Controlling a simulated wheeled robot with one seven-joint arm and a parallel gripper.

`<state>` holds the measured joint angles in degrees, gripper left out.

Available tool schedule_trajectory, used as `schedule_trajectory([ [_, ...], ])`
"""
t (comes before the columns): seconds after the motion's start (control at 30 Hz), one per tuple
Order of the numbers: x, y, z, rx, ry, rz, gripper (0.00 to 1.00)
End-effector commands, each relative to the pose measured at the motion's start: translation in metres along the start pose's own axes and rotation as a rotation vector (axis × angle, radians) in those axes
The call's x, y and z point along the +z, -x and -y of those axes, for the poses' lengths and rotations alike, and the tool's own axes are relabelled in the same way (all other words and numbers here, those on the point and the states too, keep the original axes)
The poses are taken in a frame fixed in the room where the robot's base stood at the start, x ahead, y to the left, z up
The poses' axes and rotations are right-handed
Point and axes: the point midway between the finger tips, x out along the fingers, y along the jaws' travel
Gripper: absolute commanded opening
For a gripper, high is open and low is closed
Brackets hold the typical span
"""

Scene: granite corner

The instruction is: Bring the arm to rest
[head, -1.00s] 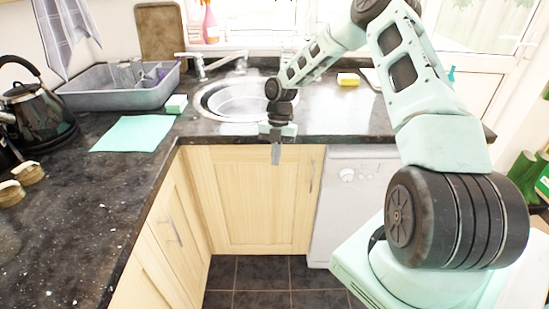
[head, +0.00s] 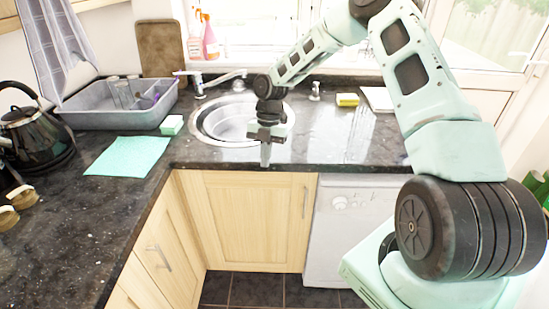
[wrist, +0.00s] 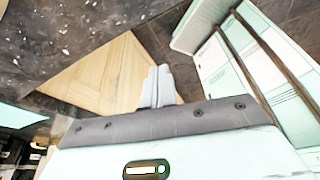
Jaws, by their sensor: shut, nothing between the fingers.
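My gripper (head: 265,155) hangs with its fingers down in front of the counter's front edge, near the sink, in the head view. Its fingers are together and hold nothing. The shut fingers (wrist: 157,85) also show in the wrist view, in front of the wooden cupboard door. My arm reaches up and over from the right side of the head view.
The dark counter (head: 330,145) lies around the sink (head: 215,125). A grey dish tub (head: 100,115), green cloth (head: 128,156), kettle (head: 35,135) and green-white sponge (head: 172,124) are left. A yellow sponge (head: 347,99) lies right. The wooden cupboard door (head: 245,220) is below.

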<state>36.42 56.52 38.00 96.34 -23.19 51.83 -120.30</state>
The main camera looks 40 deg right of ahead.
Motion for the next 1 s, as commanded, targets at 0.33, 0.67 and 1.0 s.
schedule_trajectory([
  [0.33, -0.006, 0.005, -0.005, 0.0, 0.001, -0.001, 0.0],
  [0.67, -0.154, 0.032, -0.033, -0.064, -0.356, 0.12, 0.0],
  [1.0, -0.329, 0.045, 0.019, 0.059, -0.987, 0.264, 0.0],
])
